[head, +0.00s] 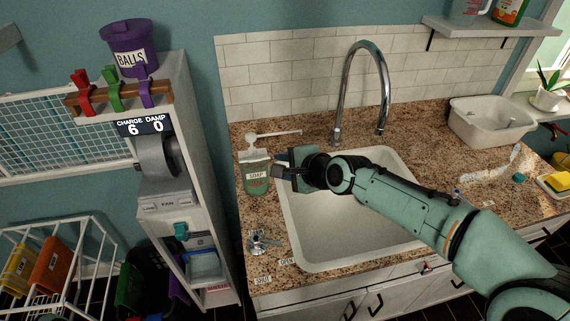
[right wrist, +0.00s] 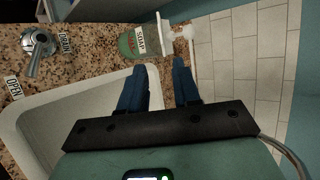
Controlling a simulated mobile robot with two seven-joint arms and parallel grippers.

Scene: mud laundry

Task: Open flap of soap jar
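The soap jar (head: 257,185) is green with a white "SOAP" label and stands on the granite counter at the sink's left edge. Its white top (head: 254,156) looks closed, though it is small in the head view. In the right wrist view the jar (right wrist: 127,46) lies just beyond the fingertips, with its white top (right wrist: 164,38) ahead of the gap between them. My right gripper (head: 280,170) is open and empty, close to the jar's right side; its two blue fingers (right wrist: 162,66) show apart in the wrist view. My left gripper is not in view.
The white sink (head: 340,225) lies under my right arm. A chrome faucet (head: 350,85) rises behind it. A white long-handled item (head: 275,134) lies behind the jar. A metal valve knob (head: 262,242) sits in front of the jar, and a tall white shelf unit (head: 205,170) stands left.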

